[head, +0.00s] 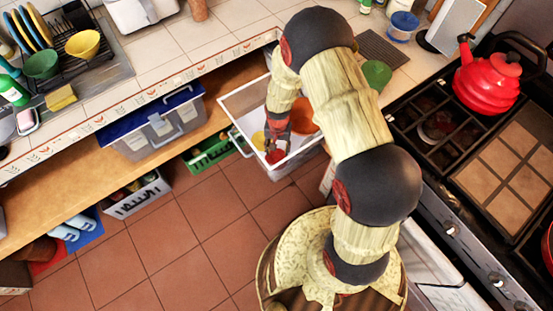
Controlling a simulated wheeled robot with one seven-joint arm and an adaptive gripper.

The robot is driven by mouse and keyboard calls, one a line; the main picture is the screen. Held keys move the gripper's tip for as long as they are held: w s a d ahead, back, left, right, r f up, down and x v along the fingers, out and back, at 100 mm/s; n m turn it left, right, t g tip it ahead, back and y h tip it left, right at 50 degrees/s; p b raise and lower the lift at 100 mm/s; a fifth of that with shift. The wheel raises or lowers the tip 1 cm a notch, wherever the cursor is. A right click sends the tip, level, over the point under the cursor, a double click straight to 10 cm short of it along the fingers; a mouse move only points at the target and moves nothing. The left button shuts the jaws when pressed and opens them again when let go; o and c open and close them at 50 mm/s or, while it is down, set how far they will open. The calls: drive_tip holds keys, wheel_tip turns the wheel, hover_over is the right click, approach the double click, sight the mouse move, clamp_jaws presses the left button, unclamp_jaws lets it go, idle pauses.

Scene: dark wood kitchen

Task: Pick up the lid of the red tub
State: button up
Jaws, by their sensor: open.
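My arm reaches down into an open white-rimmed drawer (240,100) below the counter. My gripper (274,148) is at its near end, small in the picture, with its fingers open. A small red thing (275,157) shows right at the fingertips. It may be the lid of the red tub, but I cannot tell it from the tub. I cannot tell whether the fingers touch it. An orange-red round thing (304,115) lies in the drawer to the right of my gripper, partly hidden by my arm. A yellow thing (258,139) lies just left of the gripper.
A counter with a dish rack (75,50) runs along the top left. A lidded grey bin (152,125) sits on the shelf below. A green crate (210,152) and a grey basket (137,195) stand on the floor. A stove with a red kettle (487,78) is at right.

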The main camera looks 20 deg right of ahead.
sight(277, 156)
drive_tip(key=f+b, duration=0.1)
drive_tip(key=f, duration=0.2)
drive_tip(key=f+b, duration=0.1)
drive_tip(key=f, duration=0.1)
drive_tip(key=shift+w+a+f+b, duration=0.15)
drive_tip(key=shift+w+b, duration=0.1)
drive_tip(key=shift+b, duration=0.05)
drive_tip(key=c, duration=0.4)
drive_tip(key=c, duration=0.6)
drive_tip(key=shift+o, duration=0.2)
